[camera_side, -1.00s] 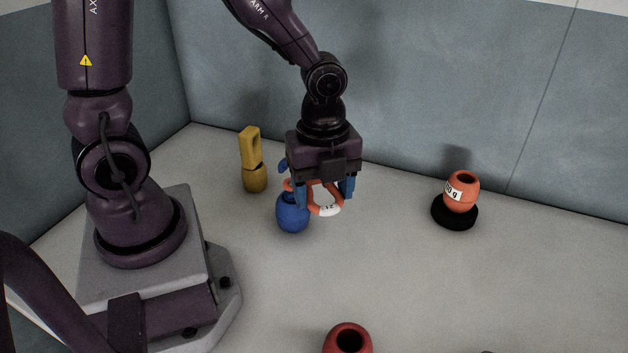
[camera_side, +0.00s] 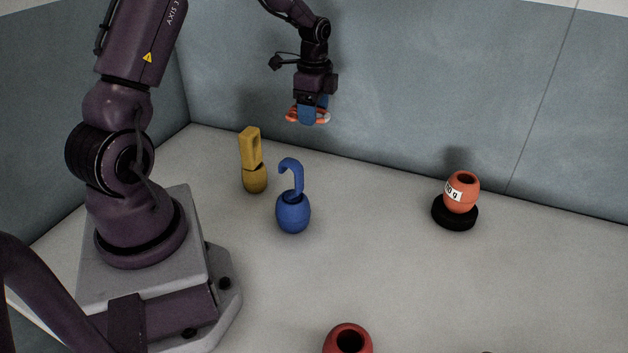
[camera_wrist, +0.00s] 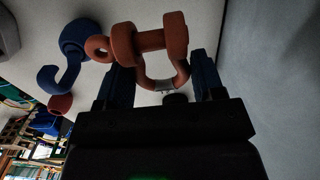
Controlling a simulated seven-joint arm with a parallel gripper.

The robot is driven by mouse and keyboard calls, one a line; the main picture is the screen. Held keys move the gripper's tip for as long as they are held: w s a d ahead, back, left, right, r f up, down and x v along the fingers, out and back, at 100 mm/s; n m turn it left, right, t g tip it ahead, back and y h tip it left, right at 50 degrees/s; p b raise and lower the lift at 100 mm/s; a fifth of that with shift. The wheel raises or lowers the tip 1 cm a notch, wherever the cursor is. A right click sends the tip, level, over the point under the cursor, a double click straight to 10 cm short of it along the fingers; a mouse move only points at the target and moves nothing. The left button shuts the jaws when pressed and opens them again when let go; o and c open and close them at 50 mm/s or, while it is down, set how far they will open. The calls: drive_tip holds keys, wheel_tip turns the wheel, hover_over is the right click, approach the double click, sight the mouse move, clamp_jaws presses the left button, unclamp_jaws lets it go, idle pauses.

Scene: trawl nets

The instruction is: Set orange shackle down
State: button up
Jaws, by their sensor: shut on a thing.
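The orange shackle (camera_side: 307,115) is held in my gripper (camera_side: 307,118), high above the table toward the back wall in the side view. My blue fingers are shut on it. In the wrist view the orange shackle (camera_wrist: 150,45) sits between the two fingers of my gripper (camera_wrist: 165,85), with its pin and ring end showing and a white label on its bow. It touches nothing else that I can see.
A blue hook on a round base (camera_side: 293,212) stands on the table below my gripper. A yellow piece (camera_side: 254,178) stands behind it. An orange-red weight (camera_side: 461,196) sits on a black disc (camera_side: 447,222) at right. A red pot (camera_side: 348,340) is at the front. The middle table is clear.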

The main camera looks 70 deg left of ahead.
sight(314, 180)
drive_tip(key=f, duration=1.6)
drive_tip(key=shift+d+f, duration=0.2)
drive_tip(key=shift+f, duration=0.15)
drive_tip(key=shift+f, duration=0.15)
drive_tip(key=o, duration=1.2)
